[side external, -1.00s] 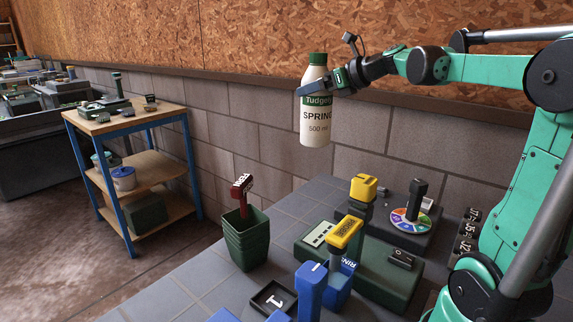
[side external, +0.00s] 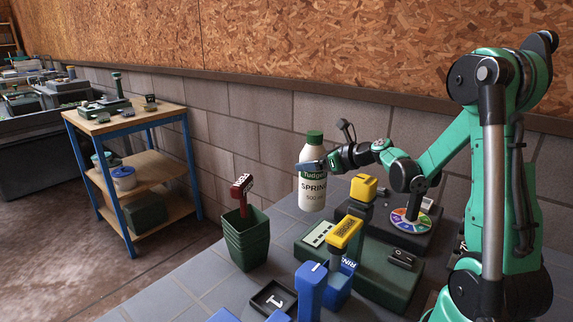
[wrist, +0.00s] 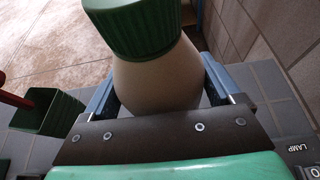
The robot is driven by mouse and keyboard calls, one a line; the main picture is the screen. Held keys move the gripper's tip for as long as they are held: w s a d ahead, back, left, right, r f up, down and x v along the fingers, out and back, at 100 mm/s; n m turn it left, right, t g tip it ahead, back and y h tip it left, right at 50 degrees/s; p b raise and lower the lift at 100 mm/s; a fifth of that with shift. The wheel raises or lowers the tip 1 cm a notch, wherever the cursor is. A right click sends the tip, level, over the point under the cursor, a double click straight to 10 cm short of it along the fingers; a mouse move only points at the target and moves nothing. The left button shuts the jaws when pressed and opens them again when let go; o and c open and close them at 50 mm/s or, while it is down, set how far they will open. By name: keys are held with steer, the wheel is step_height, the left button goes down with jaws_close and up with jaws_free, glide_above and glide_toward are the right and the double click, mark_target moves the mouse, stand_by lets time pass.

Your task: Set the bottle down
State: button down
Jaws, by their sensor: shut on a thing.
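The bottle (side external: 313,190) is white with a green cap and a green label band, and reads "SPRING" and "500 ml". It is upright near the back edge of the grey tiled table. My gripper (side external: 312,166) is shut around its upper part, coming from the right. In the wrist view the bottle (wrist: 158,80) stands between the two blue fingers, with its green cap toward the camera. I cannot tell whether its base touches the table.
Stacked dark green pots (side external: 246,240) with a red-handled tool stand to the left. A green machine (side external: 380,275) with yellow-topped parts stands in front, and a colour dial (side external: 411,221) lies to the right. A tile wall (side external: 270,128) runs behind. Tiles between pots and bottle are clear.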

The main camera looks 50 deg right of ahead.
mark_target(315, 175)
steer(key=shift+f, duration=1.9)
jaws_free()
steer(key=shift+s+r, duration=0.1)
steer(key=shift+r, duration=0.1)
steer(key=v, duration=1.1)
steer(key=shift+s+r, duration=0.2)
steer(key=shift+s, duration=0.15)
